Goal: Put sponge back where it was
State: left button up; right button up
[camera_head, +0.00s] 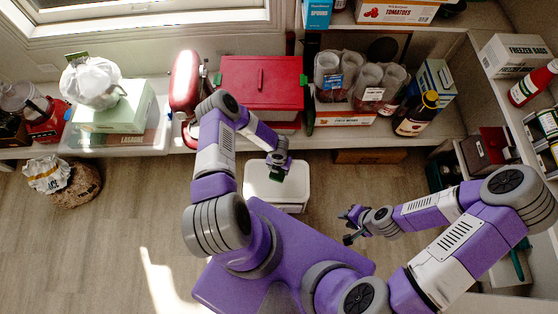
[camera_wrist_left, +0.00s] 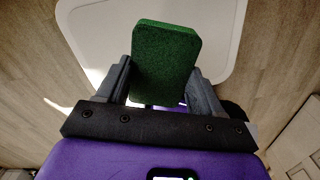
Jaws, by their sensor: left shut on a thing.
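A green sponge (camera_wrist_left: 166,62) is between the fingers of my left gripper (camera_wrist_left: 163,85), which is shut on it. In the head view my left gripper (camera_head: 279,168) is over a white lidded bin (camera_head: 290,190) on the floor, and the sponge is small and dark there. In the left wrist view the pale lid (camera_wrist_left: 100,40) lies beyond the sponge; whether the sponge touches it I cannot tell. My right gripper (camera_head: 347,226) is open and empty over the floor, right of the bin.
A low shelf behind the bin holds a red box (camera_head: 262,85), a red mixer (camera_head: 185,82), a carton of jars (camera_head: 345,119) and a dark bottle (camera_head: 415,115). A sack (camera_head: 65,180) sits on the floor at left. The floor left of my base is clear.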

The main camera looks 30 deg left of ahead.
pick_arm(q)
notch_tip(320, 180, down, 8)
jog(key=b, duration=0.3)
jog(key=shift+r, duration=0.15)
jog(key=o, duration=1.4)
jog(key=shift+r, duration=0.1)
